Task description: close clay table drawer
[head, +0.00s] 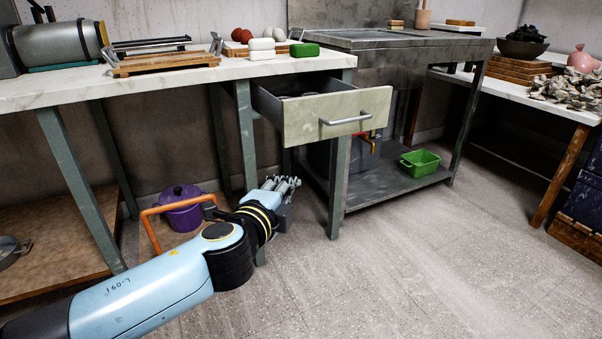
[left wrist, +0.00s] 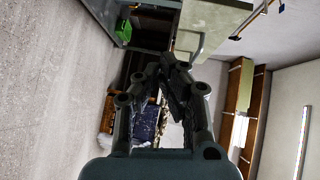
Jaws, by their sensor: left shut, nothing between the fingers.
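The clay table (head: 180,75) has a pale top and grey-green legs. Its drawer (head: 350,104) stands pulled out at the table's right end, with a pale green front and a grey bar handle (head: 346,120). In the left wrist view the drawer front (left wrist: 216,18) shows at the top, with its handle (left wrist: 188,42) below. My left gripper (head: 287,184) is below and to the left of the drawer front, apart from it. In the left wrist view its fingers (left wrist: 172,62) are shut and empty. My right gripper is in neither view.
A grey sink table (head: 400,40) stands right of the drawer, with a green tub (head: 420,162) on its lower shelf. A purple pot (head: 181,208) sits under the clay table. Blocks and balls lie on the tabletop. The floor in front is clear.

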